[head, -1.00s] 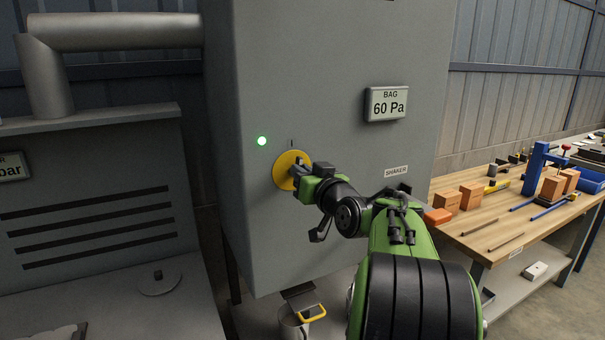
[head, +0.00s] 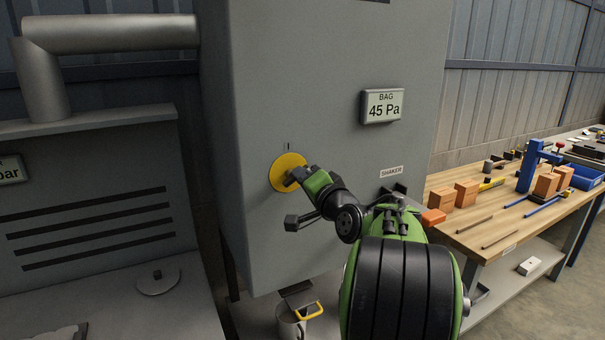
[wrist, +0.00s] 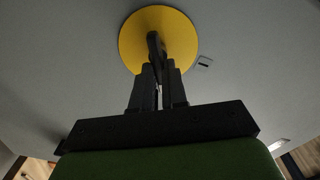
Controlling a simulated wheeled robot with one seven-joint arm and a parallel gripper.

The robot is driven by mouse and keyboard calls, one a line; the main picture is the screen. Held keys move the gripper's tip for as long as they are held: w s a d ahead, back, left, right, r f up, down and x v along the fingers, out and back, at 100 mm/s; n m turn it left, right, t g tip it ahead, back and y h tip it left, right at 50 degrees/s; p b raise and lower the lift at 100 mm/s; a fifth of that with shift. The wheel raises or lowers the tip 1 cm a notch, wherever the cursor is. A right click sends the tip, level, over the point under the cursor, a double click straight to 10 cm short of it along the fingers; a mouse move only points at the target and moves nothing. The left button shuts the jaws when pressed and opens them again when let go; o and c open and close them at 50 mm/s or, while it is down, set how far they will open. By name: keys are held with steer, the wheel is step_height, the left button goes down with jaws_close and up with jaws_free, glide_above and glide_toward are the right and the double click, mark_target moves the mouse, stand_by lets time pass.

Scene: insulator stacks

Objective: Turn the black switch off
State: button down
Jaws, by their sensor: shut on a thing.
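The black switch (wrist: 153,45) sits on a round yellow plate (head: 277,172) on the front of the grey cabinet. The plate also shows in the wrist view (wrist: 185,35). My gripper (wrist: 158,72) is shut on the switch's handle, with one finger on each side. In the head view my gripper (head: 297,178) covers most of the switch, so its exact angle is hard to tell there. A small dark mark stands just above the plate. No green light shows on the cabinet now.
The grey cabinet (head: 320,80) carries a BAG display (head: 383,106) reading 45 Pa and a SHAKER label (head: 391,172). A wooden workbench (head: 480,235) with orange blocks and tools is at right.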

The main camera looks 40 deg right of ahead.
steer(key=m, duration=0.2)
steer(key=m+p, duration=0.1)
steer(key=m, duration=0.1)
steer(key=m+p, duration=0.1)
steer(key=shift+d+f+m, duration=0.1)
steer(key=shift+f+m, duration=0.2)
steer(key=shift+m, duration=0.1)
stand_by(0.3)
steer(key=c, duration=1.2)
jaws_free()
steer(key=shift+o, duration=0.2)
steer(key=b+v, duration=0.2)
steer(key=v, duration=1.4)
steer(key=shift+w, duration=0.1)
